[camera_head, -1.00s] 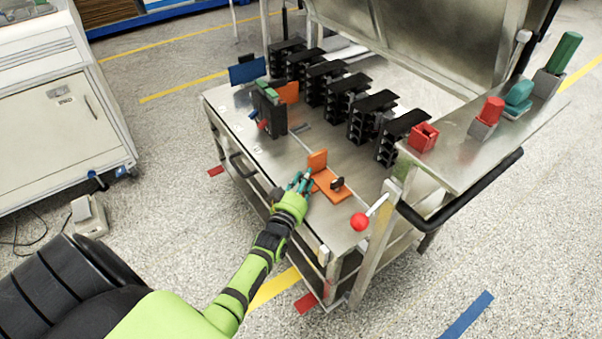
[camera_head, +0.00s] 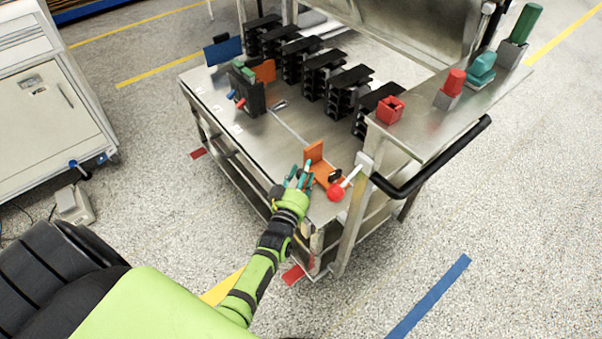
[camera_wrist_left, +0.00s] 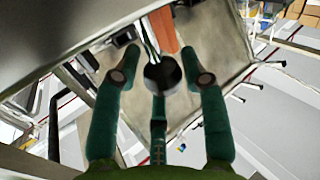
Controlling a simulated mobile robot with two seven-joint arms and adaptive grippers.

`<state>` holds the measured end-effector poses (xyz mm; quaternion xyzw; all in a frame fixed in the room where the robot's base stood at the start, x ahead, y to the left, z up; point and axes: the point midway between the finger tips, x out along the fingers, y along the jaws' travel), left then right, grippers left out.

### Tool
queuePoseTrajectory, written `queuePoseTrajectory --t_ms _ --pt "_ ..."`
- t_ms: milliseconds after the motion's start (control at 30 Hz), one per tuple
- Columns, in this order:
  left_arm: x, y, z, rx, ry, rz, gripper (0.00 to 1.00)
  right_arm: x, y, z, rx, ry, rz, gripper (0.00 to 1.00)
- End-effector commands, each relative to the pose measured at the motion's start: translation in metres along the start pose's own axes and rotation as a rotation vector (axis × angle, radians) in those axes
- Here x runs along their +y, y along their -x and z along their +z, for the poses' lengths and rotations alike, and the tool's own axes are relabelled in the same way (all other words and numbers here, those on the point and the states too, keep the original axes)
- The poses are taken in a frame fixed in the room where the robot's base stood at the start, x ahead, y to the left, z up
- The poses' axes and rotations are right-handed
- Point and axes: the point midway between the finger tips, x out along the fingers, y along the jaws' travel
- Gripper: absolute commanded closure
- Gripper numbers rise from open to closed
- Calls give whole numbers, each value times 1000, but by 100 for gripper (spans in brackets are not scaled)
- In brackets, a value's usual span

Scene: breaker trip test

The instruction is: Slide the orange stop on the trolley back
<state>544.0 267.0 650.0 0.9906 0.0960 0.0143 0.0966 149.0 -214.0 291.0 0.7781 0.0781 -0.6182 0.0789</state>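The orange stop (camera_head: 314,153) is a bracket on the trolley top near its front right corner, with an upright plate, a flat base and a dark knob (camera_head: 335,176). My left gripper (camera_head: 299,177) is at the trolley's front edge, just left of the stop's base, and hides part of it. In the left wrist view the fingers (camera_wrist_left: 160,66) are spread apart. A dark round piece, probably the knob (camera_wrist_left: 162,77), shows between them, with an orange strip (camera_wrist_left: 164,30) beyond. I cannot tell whether they touch it. My right gripper is not in view.
A red-ball lever (camera_head: 336,192) stands close right of the stop. Several black breaker blocks (camera_head: 322,75) line the back of the trolley top (camera_head: 225,110).

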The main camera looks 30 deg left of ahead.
Motion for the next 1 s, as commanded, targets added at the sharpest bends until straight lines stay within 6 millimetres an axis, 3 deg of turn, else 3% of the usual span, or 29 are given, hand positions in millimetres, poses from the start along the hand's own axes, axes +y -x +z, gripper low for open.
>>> queuePoseTrajectory --t_ms 433,800,1000 --pt "-2 9 4 -10 -1 -4 44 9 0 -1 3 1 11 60" --pt "-1 83 3 -10 0 -3 44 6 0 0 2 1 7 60" --pt "0 112 1 -6 -1 -2 44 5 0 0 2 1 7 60"
